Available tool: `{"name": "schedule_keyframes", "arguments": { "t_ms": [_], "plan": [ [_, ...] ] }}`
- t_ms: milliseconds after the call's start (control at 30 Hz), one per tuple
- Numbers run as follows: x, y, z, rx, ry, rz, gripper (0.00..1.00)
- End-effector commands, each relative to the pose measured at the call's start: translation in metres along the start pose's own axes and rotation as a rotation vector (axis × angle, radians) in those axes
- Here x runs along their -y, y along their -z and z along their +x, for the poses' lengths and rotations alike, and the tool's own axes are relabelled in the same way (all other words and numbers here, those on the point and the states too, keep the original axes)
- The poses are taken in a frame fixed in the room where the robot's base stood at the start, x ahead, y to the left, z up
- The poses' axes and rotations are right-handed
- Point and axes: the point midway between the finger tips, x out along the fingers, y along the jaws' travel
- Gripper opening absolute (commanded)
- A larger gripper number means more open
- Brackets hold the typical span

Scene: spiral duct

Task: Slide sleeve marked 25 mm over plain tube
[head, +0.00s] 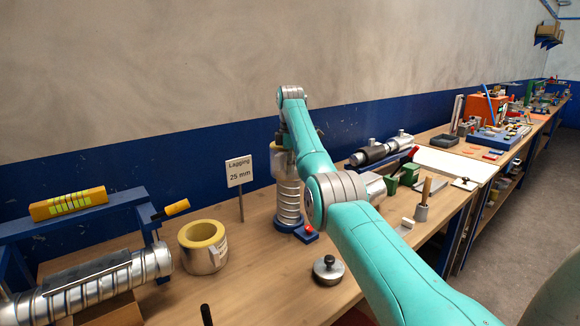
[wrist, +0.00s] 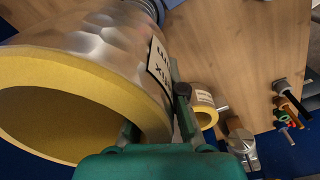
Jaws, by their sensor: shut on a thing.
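A silver foil sleeve with thick yellow lining (wrist: 110,38) fills the left of the wrist view. My gripper (wrist: 155,112) is shut on its wall, one finger inside the bore and one outside by a label I cannot read surely. In the head view this sleeve (head: 281,163) shows at the top of an upright silver ribbed tube (head: 289,204), partly behind my arm. The tube's ribs also show beyond the sleeve in the wrist view (wrist: 151,8). I cannot tell how far the sleeve is around the tube. The sign "Lagging 25 mm" (head: 239,172) stands left of it.
A second yellow-lined sleeve (head: 205,262) stands on the bench (head: 255,285) left of the tube. A ribbed duct (head: 85,285) lies at far left under a blue frame. A knobbed metal weight (head: 328,271) and a red-buttoned blue block (head: 308,234) are near the tube.

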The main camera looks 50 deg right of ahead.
Motion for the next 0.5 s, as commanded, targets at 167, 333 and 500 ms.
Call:
{"name": "schedule_keyframes", "arguments": {
  "t_ms": [167,333,500],
  "plan": [
    [0.000,0.000,0.003,0.000,-0.001,0.000,0.00],
    [0.000,0.000,0.007,0.000,-0.001,0.000,0.00],
    [0.000,0.000,0.011,0.000,0.000,0.000,0.00]
  ]
}}
